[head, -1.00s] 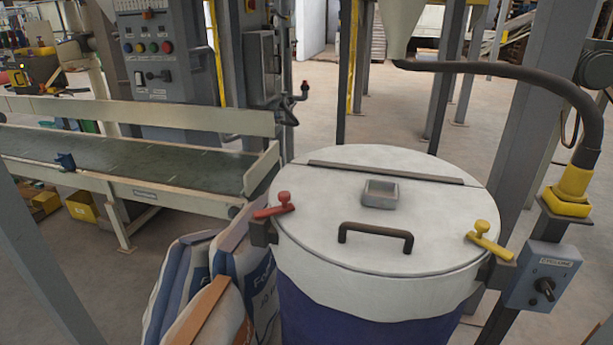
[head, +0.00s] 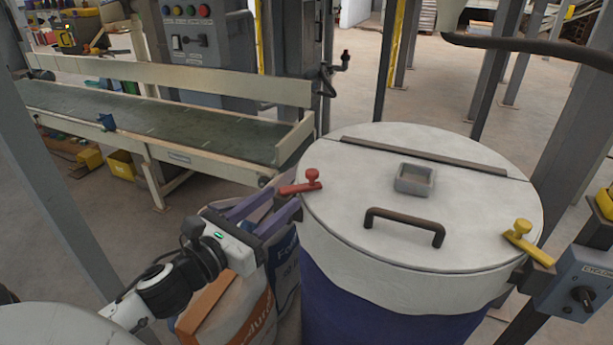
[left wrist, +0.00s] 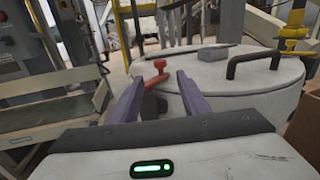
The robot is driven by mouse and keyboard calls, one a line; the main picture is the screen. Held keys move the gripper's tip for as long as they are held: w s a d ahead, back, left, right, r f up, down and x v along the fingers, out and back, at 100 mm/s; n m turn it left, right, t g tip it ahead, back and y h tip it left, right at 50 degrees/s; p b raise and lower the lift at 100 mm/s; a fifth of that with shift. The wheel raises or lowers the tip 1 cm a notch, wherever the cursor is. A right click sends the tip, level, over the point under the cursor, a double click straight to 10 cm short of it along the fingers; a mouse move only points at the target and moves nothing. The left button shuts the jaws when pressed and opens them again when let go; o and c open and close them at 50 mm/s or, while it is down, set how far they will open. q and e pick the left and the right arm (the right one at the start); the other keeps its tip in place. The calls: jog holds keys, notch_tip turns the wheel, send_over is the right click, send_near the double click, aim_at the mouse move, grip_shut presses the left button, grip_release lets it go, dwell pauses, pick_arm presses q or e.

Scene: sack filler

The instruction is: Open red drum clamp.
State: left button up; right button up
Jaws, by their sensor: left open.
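The red drum clamp (head: 302,183) sits on the left rim of the white drum lid (head: 350,222), its knob upright and its arm pointing left, outward over the rim. My left gripper (head: 268,202) is open just left of and below the clamp, its purple fingers pointing toward it. In the left wrist view the red clamp (left wrist: 156,74) appears beyond and between the two fingertips of the left gripper (left wrist: 158,82); I see no contact. A yellow clamp (head: 522,238) sits on the lid's right side. My right gripper is not in view.
A dark handle (head: 404,224) and a grey square fitting (head: 415,179) stand on the lid. Filled sacks (head: 245,312) stand left of the drum, under my left arm. A conveyor (head: 180,136) is behind at left. A control box (head: 578,283) is at right.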

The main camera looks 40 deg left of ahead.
aim_at(308, 176)
pick_arm(q)
jog(key=w+p, duration=0.1)
jog(key=w, duration=0.9)
jog(key=shift+w+r, duration=0.1)
jog(key=shift+w, duration=0.1)
jog(key=shift+c, duration=0.3)
grip_shut()
